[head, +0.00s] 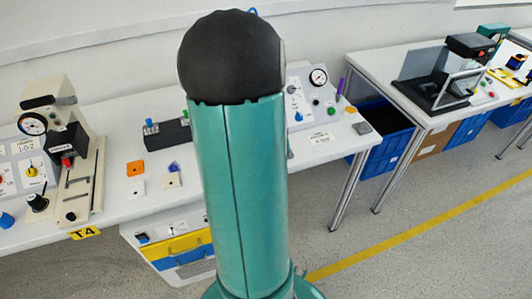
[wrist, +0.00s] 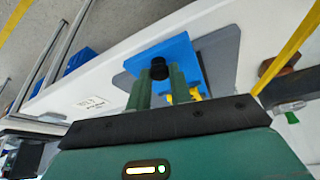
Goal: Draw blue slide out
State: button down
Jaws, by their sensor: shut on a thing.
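The blue slide (wrist: 186,52) is a flat blue plate with an upright black knob (wrist: 159,66), seen in the wrist view near the edge of the white table. It lies against a grey plate (wrist: 226,58). My gripper (wrist: 160,80) has its two green fingers on either side of the black knob and is shut on it. The lower part of the knob and some of the slide are hidden by the fingers. In the head view my own arm covers the middle, and neither the slide nor my gripper shows.
A yellow part (wrist: 182,96) shows beside the fingers. A yellow strip (wrist: 290,45) and a brown piece (wrist: 279,65) are at the right of the wrist view. In the head view, panels with a gauge (head: 319,76) and a press-like device (head: 66,150) stand on the white tables.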

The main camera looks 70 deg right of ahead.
jog(key=shift+s+a, duration=0.2)
jog(key=shift+a, duration=0.05)
jog(key=c, duration=1.3)
grip_release()
jog(key=shift+o, duration=0.2)
jog(key=shift+d, duration=0.1)
jog(key=shift+a+r, duration=0.2)
jog(key=shift+r, duration=0.35)
jog(key=v, duration=1.2)
jog(key=shift+r, duration=0.35)
